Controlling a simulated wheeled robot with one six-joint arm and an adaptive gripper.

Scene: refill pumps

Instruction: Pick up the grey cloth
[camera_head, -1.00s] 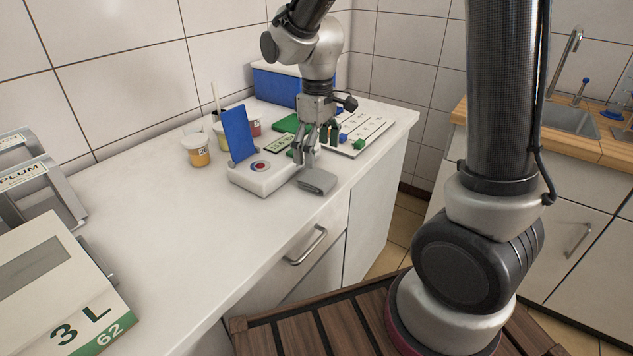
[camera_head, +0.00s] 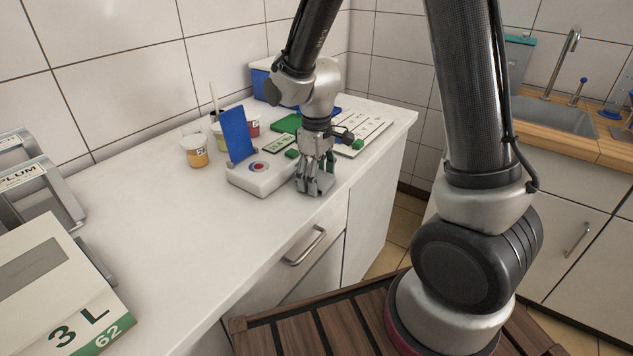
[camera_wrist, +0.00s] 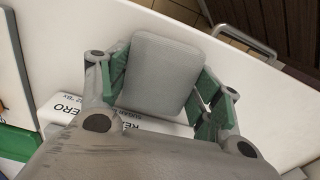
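The grey cloth (camera_wrist: 160,72) is a folded, rounded pad on the white counter near its front edge. In the wrist view it lies between the two green-padded fingers of my gripper (camera_wrist: 165,82). The fingers are wide apart, one along each side of the cloth, with the pads very close to its edges. I cannot tell whether they touch it. In the head view my gripper (camera_head: 315,188) points down at the counter's front part and hides most of the cloth. The cloth appears to rest on the counter.
A white device (camera_head: 262,177) with a round red-centred button and an upright blue panel (camera_head: 238,134) stands just left of my gripper. Sample cups (camera_head: 195,151), a green block and a white card board (camera_head: 366,134) lie behind.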

